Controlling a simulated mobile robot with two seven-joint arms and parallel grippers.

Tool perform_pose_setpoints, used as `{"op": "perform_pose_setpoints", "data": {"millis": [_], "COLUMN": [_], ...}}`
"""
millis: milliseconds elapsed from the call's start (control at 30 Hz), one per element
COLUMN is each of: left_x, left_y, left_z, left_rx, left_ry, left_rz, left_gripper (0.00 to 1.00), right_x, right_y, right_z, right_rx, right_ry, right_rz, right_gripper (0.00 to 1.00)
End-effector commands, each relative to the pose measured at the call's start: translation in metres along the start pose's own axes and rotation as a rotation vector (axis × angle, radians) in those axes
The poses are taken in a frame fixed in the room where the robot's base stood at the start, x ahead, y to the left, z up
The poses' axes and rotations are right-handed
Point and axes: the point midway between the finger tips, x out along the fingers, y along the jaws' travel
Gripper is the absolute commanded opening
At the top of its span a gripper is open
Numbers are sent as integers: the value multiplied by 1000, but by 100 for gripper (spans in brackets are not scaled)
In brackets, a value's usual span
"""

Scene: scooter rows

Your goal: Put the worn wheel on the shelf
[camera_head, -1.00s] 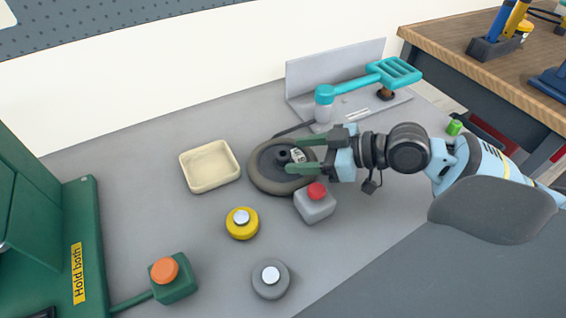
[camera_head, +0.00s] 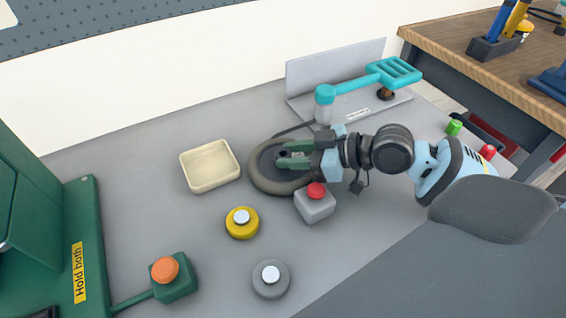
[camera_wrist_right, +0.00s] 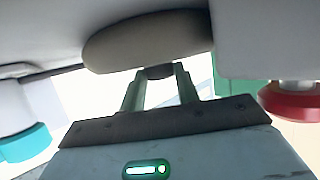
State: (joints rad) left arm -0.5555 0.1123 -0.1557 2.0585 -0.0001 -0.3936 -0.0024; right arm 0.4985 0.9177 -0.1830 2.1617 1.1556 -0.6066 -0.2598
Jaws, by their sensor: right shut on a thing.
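A wheel (camera_head: 257,178) with a worn-looking grey-brown tyre and a dark disc lies flat on the grey bench. Its tyre also shows at the top of the right wrist view (camera_wrist_right: 148,42). My right gripper (camera_head: 284,158) is over the wheel's middle, its green fingers shut on the dark hub. In the right wrist view the fingers (camera_wrist_right: 158,76) close on a dark piece under the tyre. The hub is mostly hidden by the fingers. I cannot make out the shelf. My left gripper is not in view.
A grey box with a red button (camera_head: 316,200) stands close in front of the wheel. A cream tray (camera_head: 207,184) lies left of it. A grey fixture with a teal guard (camera_head: 350,88) stands behind. Yellow (camera_head: 242,230) and grey (camera_head: 271,290) knobs stand in front.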

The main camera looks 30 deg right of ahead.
Motion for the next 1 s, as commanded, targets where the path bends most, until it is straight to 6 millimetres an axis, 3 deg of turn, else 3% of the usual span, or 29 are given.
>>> {"op": "perform_pose_setpoints", "data": {"millis": [367, 800, 1000], "left_x": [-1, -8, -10], "left_y": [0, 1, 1], "left_z": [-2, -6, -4], "left_rx": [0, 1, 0], "left_ry": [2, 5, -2], "left_rz": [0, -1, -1], "left_gripper": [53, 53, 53], "right_x": [-3, -32, -38], "right_y": [1, 0, 0], "right_z": [-9, -78, -93], "right_rx": [-3, -6, -3], "right_ry": [6, 7, 5], "right_rz": [1, 2, 1], "right_gripper": [0, 0, 0]}}
